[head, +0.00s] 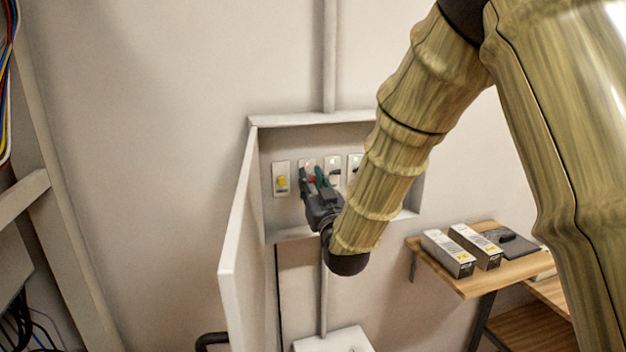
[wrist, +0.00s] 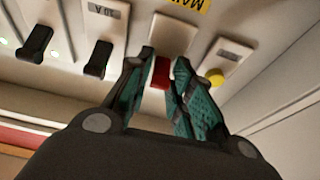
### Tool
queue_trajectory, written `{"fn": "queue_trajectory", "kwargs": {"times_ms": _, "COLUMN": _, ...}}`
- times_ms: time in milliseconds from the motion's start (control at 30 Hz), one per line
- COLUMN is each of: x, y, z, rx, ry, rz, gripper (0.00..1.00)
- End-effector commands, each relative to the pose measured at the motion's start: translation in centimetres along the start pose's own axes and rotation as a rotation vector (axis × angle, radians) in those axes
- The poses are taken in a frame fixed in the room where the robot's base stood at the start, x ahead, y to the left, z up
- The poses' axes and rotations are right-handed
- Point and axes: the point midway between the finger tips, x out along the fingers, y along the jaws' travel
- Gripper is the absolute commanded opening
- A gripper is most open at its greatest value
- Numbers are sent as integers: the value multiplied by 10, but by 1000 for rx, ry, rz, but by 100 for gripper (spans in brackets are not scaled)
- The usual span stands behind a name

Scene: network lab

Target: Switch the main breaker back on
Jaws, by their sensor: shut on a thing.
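The main breaker (wrist: 173,36) is a pale plate with a red lever (wrist: 161,73), below a yellow label that reads upside down in the wrist view. In the head view a small red light (head: 307,162) shows on it. My gripper (wrist: 166,68) is shut on the red lever, with a green-padded finger on each side. In the head view my gripper (head: 313,176) reaches into the open wall cabinet (head: 262,150) and hides most of the main breaker.
A yellow button (head: 282,181) sits left of the main breaker in the head view. Breakers with black levers (wrist: 99,58) and green lights stand on its other side. The cabinet door (head: 243,235) hangs open at left. A wooden shelf (head: 466,284) with boxes is at right.

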Motion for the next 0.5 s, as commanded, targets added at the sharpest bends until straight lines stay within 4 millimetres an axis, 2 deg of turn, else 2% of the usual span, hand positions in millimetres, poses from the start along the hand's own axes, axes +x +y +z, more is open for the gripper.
{"fn": "queue_trajectory", "kwargs": {"times_ms": 33, "x": 2, "y": 1, "z": -7, "rx": 0, "ry": -26, "rz": 2, "gripper": 0}}
{"fn": "queue_trajectory", "kwargs": {"times_ms": 500, "x": 7, "y": 0, "z": -15, "rx": 0, "ry": -287, "rz": 1, "gripper": 0}}
